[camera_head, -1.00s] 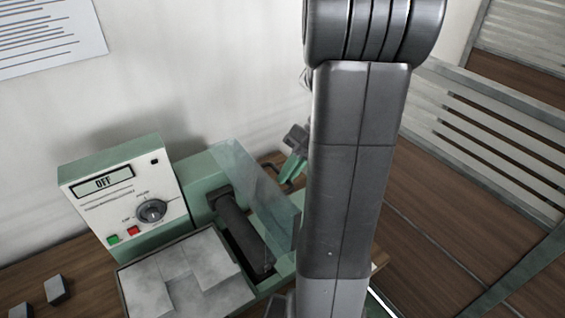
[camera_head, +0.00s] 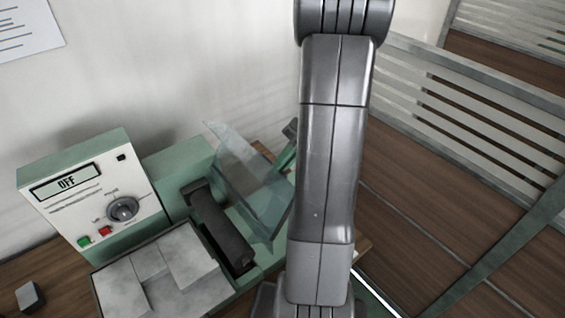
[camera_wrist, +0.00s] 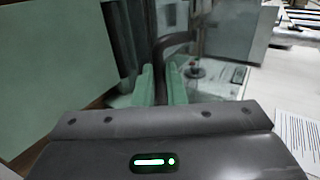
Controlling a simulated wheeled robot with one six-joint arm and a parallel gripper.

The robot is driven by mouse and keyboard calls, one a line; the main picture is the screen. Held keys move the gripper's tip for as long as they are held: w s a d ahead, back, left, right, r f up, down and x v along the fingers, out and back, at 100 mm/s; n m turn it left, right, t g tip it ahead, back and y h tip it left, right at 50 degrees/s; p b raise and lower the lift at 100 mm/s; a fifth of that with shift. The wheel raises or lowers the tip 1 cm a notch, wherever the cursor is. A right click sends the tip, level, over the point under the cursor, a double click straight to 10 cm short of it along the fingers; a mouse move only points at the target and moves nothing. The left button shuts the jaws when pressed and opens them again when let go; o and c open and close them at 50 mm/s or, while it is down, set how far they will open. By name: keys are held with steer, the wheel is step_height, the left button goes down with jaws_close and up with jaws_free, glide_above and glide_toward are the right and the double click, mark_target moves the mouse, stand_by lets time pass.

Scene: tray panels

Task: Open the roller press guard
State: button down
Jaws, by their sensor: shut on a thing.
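The roller press guard (camera_head: 248,178) is a clear pane tilted up above the press, beside the dark roller (camera_head: 217,222), which is now uncovered from above. The green press body (camera_head: 180,165) stands on the bench. My gripper (camera_wrist: 161,75) shows in the wrist view as two green fingers shut on a dark curved handle (camera_wrist: 178,42). In the head view, my arm hides most of the gripper, and the handle cannot be made out there.
The control box (camera_head: 97,200) reads OFF, with a dial and green and red buttons. Grey plates form a feed tray (camera_head: 125,292) in front of the roller. A small grey block (camera_head: 30,297) lies at left. A slatted panel (camera_head: 480,105) stands at right.

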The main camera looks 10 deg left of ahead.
steer(key=c, duration=1.5)
jaws_free()
steer(key=shift+s+a, duration=0.1)
steer(key=shift+a, duration=0.05)
steer(key=shift+p+v, duration=1.4)
steer(key=shift+v, duration=5.6)
steer(key=shift+f, duration=0.1)
